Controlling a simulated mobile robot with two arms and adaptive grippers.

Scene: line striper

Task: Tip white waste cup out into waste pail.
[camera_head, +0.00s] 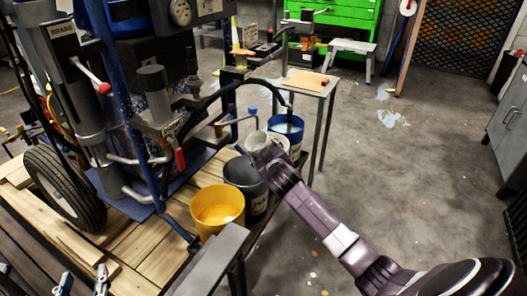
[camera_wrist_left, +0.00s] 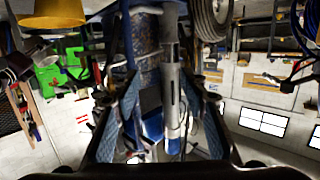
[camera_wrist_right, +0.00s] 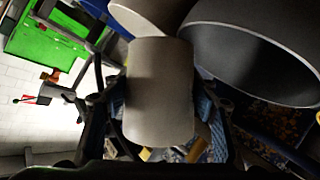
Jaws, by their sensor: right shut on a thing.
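The white cup (camera_wrist_right: 160,85) fills the middle of the right wrist view. My right gripper (camera_wrist_right: 162,112) is shut on its sides. In the head view my right arm reaches in from the lower right to the row of pails, and its wrist hides most of the cup. A dark grey pail (camera_head: 246,174) and a whitish pail (camera_head: 254,139) stand beside that gripper. The dark pail's wide rim (camera_wrist_right: 255,35) shows close beside the cup in the right wrist view. My left gripper (camera_head: 82,281) is open and empty at the lower left.
A small table (camera_head: 308,82) stands behind. The floor at right is clear.

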